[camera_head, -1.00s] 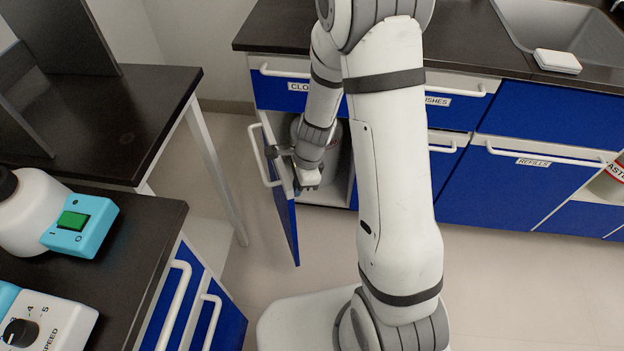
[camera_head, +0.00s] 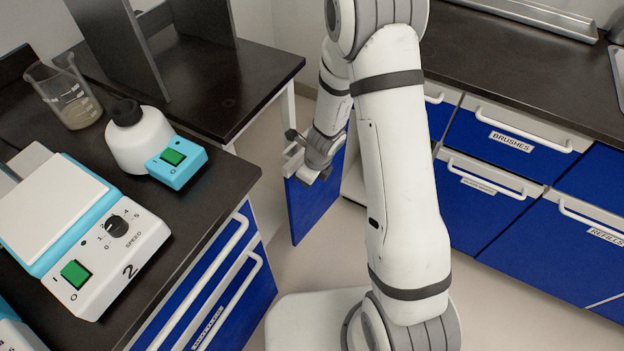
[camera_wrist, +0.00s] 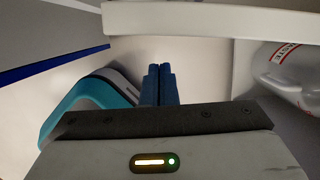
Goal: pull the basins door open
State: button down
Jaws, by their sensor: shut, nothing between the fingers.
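The basins door, a blue panel (camera_head: 312,203), stands swung out from the cabinet, open, in the head view. I cannot read a label on it. My gripper (camera_head: 308,175) is at the upper part of this door, over its inner side. I cannot tell if they touch. In the wrist view, the blue fingers of my gripper (camera_wrist: 158,72) are together with nothing between them. The cabinet's opening is mostly hidden behind my arm in the head view.
A teal and white rounded object (camera_wrist: 88,100) and a white container with a red-lettered label (camera_wrist: 290,68) show in the wrist view. A left bench holds a stirrer (camera_head: 95,235), a white bottle (camera_head: 135,140) and a beaker (camera_head: 68,95). Blue drawers (camera_head: 505,145) line the right.

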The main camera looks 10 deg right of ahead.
jog(key=shift+d, duration=0.15)
jog(key=p+v, duration=0.8)
jog(key=v, duration=0.2)
jog(key=shift+p, duration=0.35)
